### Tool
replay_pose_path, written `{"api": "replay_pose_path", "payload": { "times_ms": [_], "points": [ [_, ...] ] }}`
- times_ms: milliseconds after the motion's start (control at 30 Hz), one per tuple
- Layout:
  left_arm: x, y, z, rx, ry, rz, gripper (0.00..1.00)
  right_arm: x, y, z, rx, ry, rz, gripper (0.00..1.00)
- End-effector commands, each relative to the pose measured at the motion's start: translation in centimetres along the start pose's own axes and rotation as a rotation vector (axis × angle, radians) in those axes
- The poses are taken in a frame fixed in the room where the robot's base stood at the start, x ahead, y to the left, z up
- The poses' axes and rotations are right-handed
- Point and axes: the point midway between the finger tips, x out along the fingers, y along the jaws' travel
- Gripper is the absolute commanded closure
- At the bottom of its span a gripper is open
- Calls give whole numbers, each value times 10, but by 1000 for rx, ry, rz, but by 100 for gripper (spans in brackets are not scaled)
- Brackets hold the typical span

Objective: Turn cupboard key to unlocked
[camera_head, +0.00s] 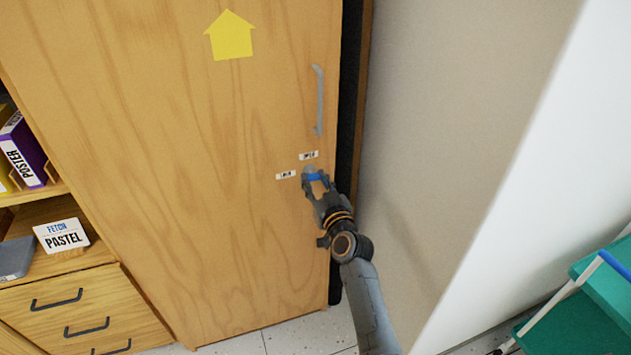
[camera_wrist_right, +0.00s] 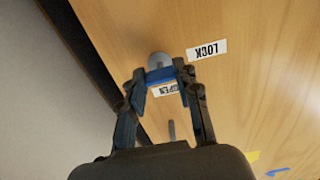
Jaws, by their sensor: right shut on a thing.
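The cupboard door (camera_head: 170,150) is shut. Its key has a blue bow (camera_head: 315,177) and sits in a round grey lock (camera_wrist_right: 159,59) near the door's right edge. My right gripper (camera_head: 317,183) is shut on the blue bow, which spans between its fingertips in the right wrist view (camera_wrist_right: 161,76). The bow lies roughly level, one end toward the LOCK label (camera_wrist_right: 207,50). The OPEN label (camera_wrist_right: 167,90) is on the handle side of the lock, partly hidden by the gripper. My left gripper is out of view.
A grey handle (camera_head: 319,100) is above the lock. A yellow arrow (camera_head: 230,36) is on the door. Shelves and drawers (camera_head: 85,315) stand at left.

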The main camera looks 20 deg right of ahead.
Motion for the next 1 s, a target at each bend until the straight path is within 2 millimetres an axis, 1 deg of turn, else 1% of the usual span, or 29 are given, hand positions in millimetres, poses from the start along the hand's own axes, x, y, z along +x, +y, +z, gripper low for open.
{"api": "replay_pose_path", "payload": {
  "times_ms": [167, 367, 567, 1000],
  "points": [
    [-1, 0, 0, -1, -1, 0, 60, 0, 0, 0, 21, 0, 0, 100],
    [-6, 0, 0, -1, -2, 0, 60, 0, 0, -1, 104, 0, -1, 100],
    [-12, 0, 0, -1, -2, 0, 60, 0, 0, -2, 260, 0, 0, 100],
    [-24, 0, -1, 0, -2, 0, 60, 0, 0, -1, 679, -1, 0, 100]
  ]
}}
